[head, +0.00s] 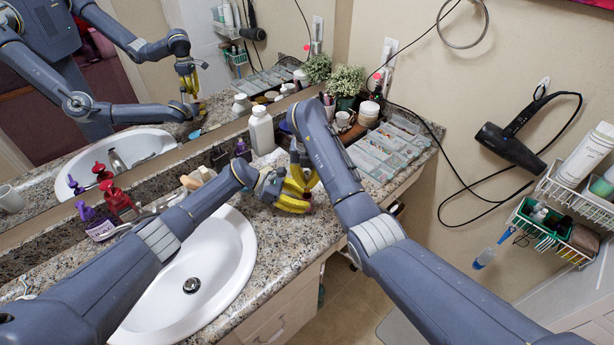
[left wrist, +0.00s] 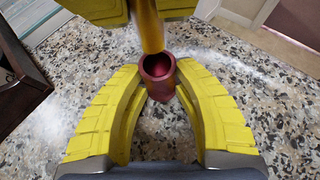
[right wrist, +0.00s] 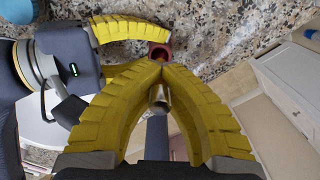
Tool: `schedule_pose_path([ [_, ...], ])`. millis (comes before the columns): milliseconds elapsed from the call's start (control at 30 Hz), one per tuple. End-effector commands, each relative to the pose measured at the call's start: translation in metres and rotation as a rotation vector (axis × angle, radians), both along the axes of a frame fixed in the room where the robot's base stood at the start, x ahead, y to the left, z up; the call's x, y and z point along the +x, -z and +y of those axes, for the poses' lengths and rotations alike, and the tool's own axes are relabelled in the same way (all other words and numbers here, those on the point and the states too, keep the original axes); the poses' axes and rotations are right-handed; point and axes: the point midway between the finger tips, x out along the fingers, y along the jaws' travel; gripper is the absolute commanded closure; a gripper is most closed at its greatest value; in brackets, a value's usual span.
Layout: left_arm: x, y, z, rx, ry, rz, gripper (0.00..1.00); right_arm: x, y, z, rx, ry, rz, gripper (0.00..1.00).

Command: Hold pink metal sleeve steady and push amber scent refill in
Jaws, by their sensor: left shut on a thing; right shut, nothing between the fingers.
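The pink metal sleeve (left wrist: 158,76) stands upright between my left gripper's yellow fingers (left wrist: 158,95), which are shut on it. Its round mouth faces up and looks dark inside. The sleeve also shows in the right wrist view (right wrist: 160,52), just beyond my right gripper (right wrist: 155,67), whose fingertips meet. An amber rod (left wrist: 151,28), which looks like the scent refill, points down at the far rim of the sleeve's mouth. Whether it touches the rim is unclear. In the head view both grippers are close together over the counter; the sleeve cannot be made out there.
The white sink (head: 215,270) lies left of the grippers. A white bottle (head: 261,130) stands behind them. A clear compartment tray (head: 385,150) is at the right. The counter's front edge is close. A hair dryer (head: 510,143) hangs on the right wall.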

Motion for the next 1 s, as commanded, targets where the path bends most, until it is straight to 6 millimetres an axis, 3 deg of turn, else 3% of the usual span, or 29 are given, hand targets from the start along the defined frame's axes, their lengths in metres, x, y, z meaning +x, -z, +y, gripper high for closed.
schedule_pose_path([
  [500,0.000,0.000,0.000,0.000,0.000,0.000,0.86,0.000,0.039,0.000,0.001,-0.025,0.000,1.00],
  [1000,0.000,0.000,0.000,0.000,0.000,0.000,0.86,0.000,0.044,0.000,0.000,-0.029,0.000,1.00],
])
